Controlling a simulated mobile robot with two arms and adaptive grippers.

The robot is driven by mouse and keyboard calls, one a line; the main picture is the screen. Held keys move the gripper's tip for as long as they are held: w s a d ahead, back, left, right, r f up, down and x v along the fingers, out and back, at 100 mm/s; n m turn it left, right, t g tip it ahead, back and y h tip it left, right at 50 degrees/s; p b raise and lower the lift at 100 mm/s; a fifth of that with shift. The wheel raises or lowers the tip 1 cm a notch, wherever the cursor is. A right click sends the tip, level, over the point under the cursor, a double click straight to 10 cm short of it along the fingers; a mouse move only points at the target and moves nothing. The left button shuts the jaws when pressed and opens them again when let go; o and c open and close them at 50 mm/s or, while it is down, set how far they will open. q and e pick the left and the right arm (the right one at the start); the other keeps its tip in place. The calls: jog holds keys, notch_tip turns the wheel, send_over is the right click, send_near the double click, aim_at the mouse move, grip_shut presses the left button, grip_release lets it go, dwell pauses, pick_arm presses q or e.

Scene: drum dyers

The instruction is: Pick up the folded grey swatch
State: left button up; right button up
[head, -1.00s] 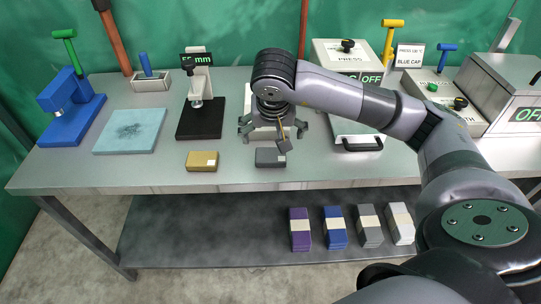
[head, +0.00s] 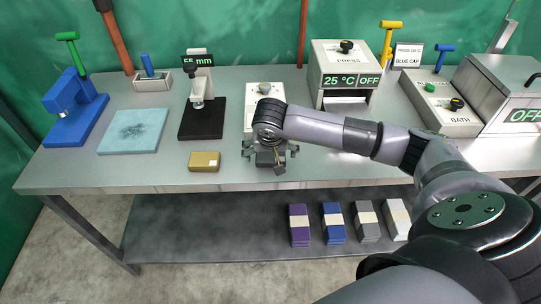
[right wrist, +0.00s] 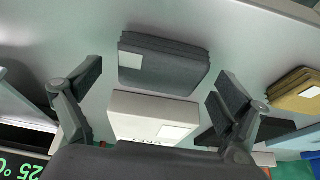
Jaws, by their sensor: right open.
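The folded grey swatch (right wrist: 162,66) shows in the right wrist view as a dark grey stack of layers with a small white label, lying flat on the metal table. It lies between and beyond the two fingers of my right gripper (right wrist: 157,88), which are spread wide and touch nothing that I can see. In the head view my right gripper (head: 270,158) hangs over the front part of the table and hides the swatch. My left gripper does not show.
A folded mustard swatch (head: 205,161) lies to the left. A white box (head: 264,97) stands behind my right gripper. The press (head: 345,60) and the bath (head: 448,118) stand to the right. Several folded stacks, one purple (head: 299,226), lie on the lower shelf.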

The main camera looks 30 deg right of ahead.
jog(key=shift+c, duration=0.6)
jog(key=c, duration=1.1)
jog(key=shift+o, duration=0.2)
